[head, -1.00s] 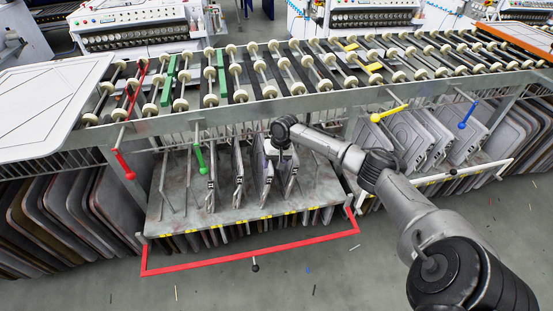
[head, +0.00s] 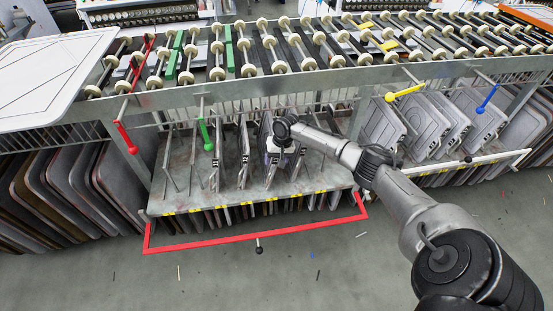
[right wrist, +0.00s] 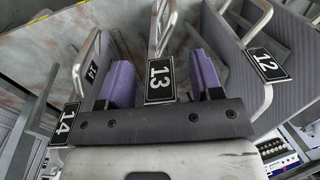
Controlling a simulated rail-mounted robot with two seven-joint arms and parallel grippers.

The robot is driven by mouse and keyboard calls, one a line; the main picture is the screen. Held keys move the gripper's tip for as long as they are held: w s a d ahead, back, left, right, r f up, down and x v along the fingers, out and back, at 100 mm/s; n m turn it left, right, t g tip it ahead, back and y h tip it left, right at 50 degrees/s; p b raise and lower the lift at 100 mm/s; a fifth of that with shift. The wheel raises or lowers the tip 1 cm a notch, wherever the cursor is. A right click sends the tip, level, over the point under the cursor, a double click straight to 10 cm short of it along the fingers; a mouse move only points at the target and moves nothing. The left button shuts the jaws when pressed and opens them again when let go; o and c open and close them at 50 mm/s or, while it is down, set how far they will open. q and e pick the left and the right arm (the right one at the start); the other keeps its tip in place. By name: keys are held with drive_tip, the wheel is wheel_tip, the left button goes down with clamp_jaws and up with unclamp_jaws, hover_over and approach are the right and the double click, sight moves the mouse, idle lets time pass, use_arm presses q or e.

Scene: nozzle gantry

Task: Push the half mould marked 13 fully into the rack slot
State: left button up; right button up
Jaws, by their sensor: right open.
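The half mould marked 13 (right wrist: 160,80) stands on edge in the rack, its bent metal handle (right wrist: 161,28) pointing up in the right wrist view. My right gripper (right wrist: 163,82) is open, with a purple-padded finger on each side of the 13 label. Whether the pads touch the mould I cannot tell. In the head view my right gripper (head: 272,157) is at the rack front and partly covers this mould. How deep the mould sits in its slot is not clear. My left gripper is out of view.
The mould marked 12 (right wrist: 268,66) stands close on one side and the one marked 14 (right wrist: 68,124) on the other. A red bar frame (head: 255,237) juts out before the rack. A roller conveyor (head: 270,62) runs above.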

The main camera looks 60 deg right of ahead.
drive_tip(key=shift+c, duration=0.3)
clamp_jaws()
idle(1.1)
